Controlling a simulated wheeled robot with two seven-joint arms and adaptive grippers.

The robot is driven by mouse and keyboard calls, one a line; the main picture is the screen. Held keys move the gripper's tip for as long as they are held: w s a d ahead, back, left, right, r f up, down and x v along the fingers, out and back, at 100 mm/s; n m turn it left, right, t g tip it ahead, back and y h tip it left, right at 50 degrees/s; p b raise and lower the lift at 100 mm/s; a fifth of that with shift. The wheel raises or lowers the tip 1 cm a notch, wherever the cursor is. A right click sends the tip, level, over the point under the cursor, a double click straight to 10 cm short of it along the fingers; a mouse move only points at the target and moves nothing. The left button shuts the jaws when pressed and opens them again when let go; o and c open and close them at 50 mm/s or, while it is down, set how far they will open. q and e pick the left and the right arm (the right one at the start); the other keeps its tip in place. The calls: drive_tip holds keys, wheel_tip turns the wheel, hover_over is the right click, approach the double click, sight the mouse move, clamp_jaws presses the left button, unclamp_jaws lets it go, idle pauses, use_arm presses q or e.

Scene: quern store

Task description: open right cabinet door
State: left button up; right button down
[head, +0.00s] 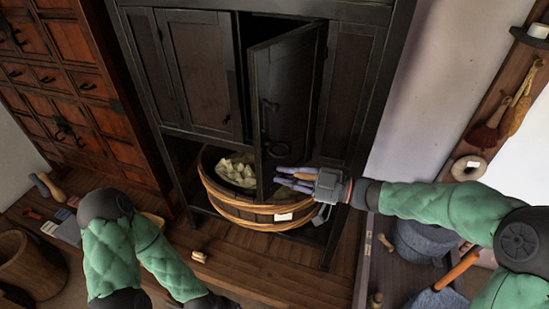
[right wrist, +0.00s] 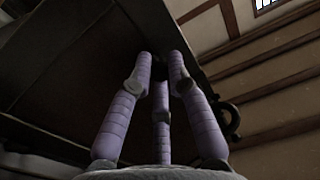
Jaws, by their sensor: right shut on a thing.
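The right cabinet door (head: 287,75) is dark wood and stands swung out from the dark cabinet (head: 345,90), leaving a dark gap on its left. My right gripper (head: 281,180) is at the door's lower part, below the ring. In the right wrist view its three purple fingers (right wrist: 160,68) converge at the edge of the dark door panel (right wrist: 85,70). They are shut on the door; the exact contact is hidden. The left cabinet door (head: 203,70) looks shut. My left arm runs off the bottom edge, its gripper out of view.
A wooden tub (head: 245,209) with pale lumps stands under the door, close to my right gripper. A reddish drawer chest (head: 70,85) is at left. Blue-grey sacks (head: 425,240) lie at right below my right arm. Some plank floor (head: 270,265) in front is clear.

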drive_tip(key=shift+s+d+r+n+g+y+p, duration=0.15)
drive_tip(key=shift+s+d+n+g+p, duration=0.25)
drive_tip(key=shift+d+g, duration=0.3)
drive_tip(key=shift+s+d+r+n+g+y+p, duration=0.1)
drive_tip(key=shift+s+d+n+g+y+p, duration=0.1)
drive_tip(key=shift+d+n+g+p, duration=0.45)
drive_tip(key=shift+s+d+r+n+g+y+p, duration=0.15)
drive_tip(key=shift+s+d+n+g+p, duration=0.15)
drive_tip(key=shift+d+g, duration=0.35)
drive_tip(key=shift+w+d, duration=0.1)
drive_tip(key=c, duration=1.3)
unclamp_jaws()
drive_tip(key=shift+o, duration=0.6)
drive_tip(key=shift+f, duration=0.15)
drive_tip(key=shift+f, duration=0.1)
drive_tip(key=s+d, duration=0.1)
drive_tip(key=d, duration=1.1)
drive_tip(key=shift+s, duration=0.35)
drive_tip(key=shift+a, duration=0.1)
